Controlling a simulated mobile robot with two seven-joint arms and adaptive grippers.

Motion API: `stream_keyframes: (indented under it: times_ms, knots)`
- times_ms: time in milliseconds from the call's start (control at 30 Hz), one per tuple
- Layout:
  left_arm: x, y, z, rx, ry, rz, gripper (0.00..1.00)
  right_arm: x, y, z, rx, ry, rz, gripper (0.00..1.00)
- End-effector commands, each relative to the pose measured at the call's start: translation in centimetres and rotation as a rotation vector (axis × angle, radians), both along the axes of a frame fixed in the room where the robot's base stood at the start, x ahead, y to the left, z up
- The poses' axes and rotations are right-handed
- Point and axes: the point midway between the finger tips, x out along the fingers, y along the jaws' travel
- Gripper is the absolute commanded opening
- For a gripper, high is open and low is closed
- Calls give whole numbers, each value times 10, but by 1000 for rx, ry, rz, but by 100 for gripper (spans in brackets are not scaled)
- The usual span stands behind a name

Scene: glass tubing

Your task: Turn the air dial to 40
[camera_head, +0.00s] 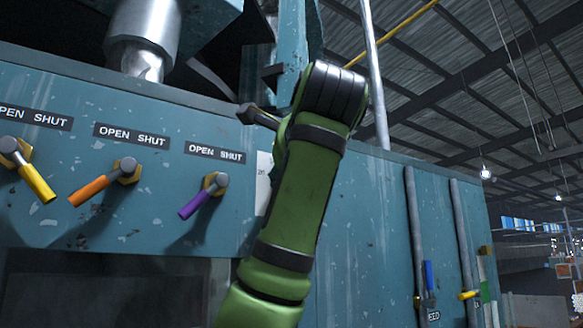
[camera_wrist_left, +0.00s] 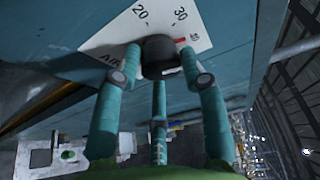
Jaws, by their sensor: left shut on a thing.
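In the left wrist view, the air dial is a dark round knob (camera_wrist_left: 160,57) on a white scale plate (camera_wrist_left: 112,36). The plate reads "AIR", 20 and 30, with a smaller marking farther right that looks like 40. A red mark shows just right of the knob, between 30 and that marking. The teal fingers of my left gripper (camera_wrist_left: 159,62) are shut on the knob from both sides. In the head view, my green left arm hides the knob and the gripper's fingers; a white plate edge (camera_head: 263,182) shows beside it. My right gripper is not in view.
On the teal panel, yellow (camera_head: 38,184), orange (camera_head: 88,191) and purple (camera_head: 194,204) handles stick out under "OPEN SHUT" labels, left of my arm. A blue-handled pipe (camera_head: 429,275) and a yellow-handled one (camera_head: 469,295) stand to the right.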

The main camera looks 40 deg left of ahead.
Motion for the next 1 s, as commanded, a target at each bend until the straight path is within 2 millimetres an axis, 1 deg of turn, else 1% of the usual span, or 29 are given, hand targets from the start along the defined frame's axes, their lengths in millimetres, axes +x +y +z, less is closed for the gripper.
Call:
stream_keyframes:
  times_ms: [33,200,400,967,1000]
  knots:
    - [-2,0,9,25,14,-4,9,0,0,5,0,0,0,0]
    - [-1,0,9,62,104,-3,9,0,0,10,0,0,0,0]
    - [-1,0,8,89,168,-3,9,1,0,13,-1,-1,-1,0]
    - [0,0,7,100,197,-2,9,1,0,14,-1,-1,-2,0]
    - [0,0,7,100,197,-2,50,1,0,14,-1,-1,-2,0]
